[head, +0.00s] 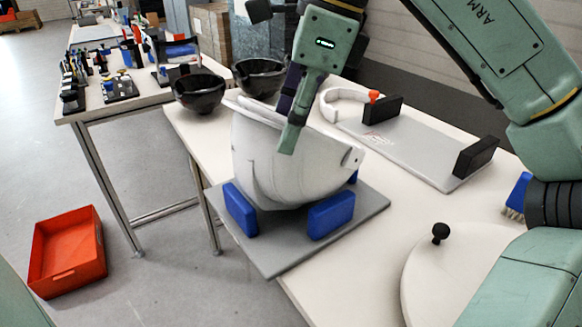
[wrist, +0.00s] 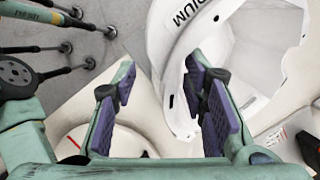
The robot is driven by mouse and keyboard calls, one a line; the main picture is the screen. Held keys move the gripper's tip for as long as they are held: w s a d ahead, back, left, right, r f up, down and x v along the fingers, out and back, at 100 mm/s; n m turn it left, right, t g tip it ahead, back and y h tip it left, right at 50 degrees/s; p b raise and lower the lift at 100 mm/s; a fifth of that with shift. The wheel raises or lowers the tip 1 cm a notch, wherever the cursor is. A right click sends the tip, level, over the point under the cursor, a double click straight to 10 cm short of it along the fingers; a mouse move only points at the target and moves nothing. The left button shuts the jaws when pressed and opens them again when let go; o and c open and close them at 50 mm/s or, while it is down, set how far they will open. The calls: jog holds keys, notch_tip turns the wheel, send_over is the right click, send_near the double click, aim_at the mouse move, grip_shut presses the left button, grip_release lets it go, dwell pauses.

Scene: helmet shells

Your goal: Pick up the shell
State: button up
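The white helmet shell (head: 265,165) rests open side up between blue blocks (head: 331,214) on a grey plate (head: 300,255) at the table's front edge. My gripper (head: 293,115) is at its upper rim, with one finger in front of the outer wall. In the wrist view my gripper (wrist: 160,100) is open, its purple-padded fingers apart. The white shell wall (wrist: 163,55) shows between the fingers, with the right finger over the shell's inside and the left finger outside. A gap shows beside the left finger; I cannot tell whether the right pad touches the shell.
Behind stands a grey plate (head: 405,150) with black blocks and a white curved part (head: 335,103). Black bowls (head: 199,92) sit at the left. A round white disc with a black knob (head: 440,233) lies front right. A red bin (head: 68,252) is on the floor.

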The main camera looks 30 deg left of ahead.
aim_at(272, 188)
jog(key=x, duration=0.7)
jog(key=shift+d+f, duration=0.1)
jog(key=shift+f, duration=0.25)
grip_shut()
dwell(0.8)
